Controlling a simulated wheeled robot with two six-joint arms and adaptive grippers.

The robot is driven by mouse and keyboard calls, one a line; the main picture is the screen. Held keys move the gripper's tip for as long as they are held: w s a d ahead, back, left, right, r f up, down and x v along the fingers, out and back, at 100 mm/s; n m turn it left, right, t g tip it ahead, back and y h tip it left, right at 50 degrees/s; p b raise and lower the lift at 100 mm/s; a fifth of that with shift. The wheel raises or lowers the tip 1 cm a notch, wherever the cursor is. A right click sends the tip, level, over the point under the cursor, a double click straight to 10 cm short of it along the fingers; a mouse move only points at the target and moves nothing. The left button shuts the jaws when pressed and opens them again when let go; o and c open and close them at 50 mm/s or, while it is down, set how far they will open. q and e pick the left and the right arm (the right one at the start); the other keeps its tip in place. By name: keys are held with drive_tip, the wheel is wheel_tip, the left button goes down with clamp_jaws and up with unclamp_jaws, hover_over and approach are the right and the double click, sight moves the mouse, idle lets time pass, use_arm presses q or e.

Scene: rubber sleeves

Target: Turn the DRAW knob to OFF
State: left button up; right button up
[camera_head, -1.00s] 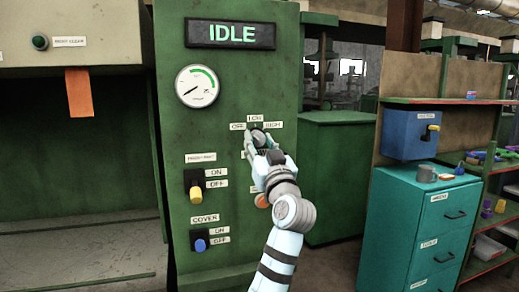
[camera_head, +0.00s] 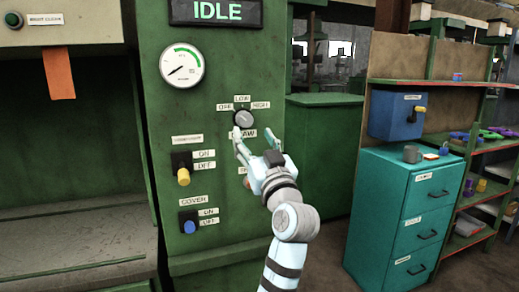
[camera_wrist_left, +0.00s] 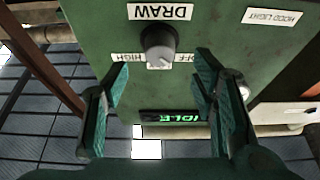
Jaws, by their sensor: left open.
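The DRAW knob (camera_head: 243,118) is a round grey dial on the green panel, with OFF at its left, LOW above and HIGH at its right. I cannot tell for sure where its pointer stands. In the upside-down left wrist view the knob (camera_wrist_left: 158,44) sits beyond the fingertips, between their lines, under the DRAW label (camera_wrist_left: 160,12). My left gripper (camera_head: 255,141) is open and empty, just below and in front of the knob, apart from it. Its two fingers also show in the left wrist view (camera_wrist_left: 160,78). My right gripper is not in view.
The panel also carries an IDLE display (camera_head: 217,12), a gauge (camera_head: 182,66), a yellow switch (camera_head: 183,176) and a blue COVER switch (camera_head: 189,226). A teal drawer cabinet (camera_head: 403,212) and a blue box (camera_head: 396,116) stand at the right.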

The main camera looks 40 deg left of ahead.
use_arm(q)
drive_tip(key=v, duration=0.5)
drive_tip(key=shift+s+d+f, duration=0.1)
drive_tip(key=shift+s+d, duration=0.1)
drive_tip(key=shift+d, duration=0.1)
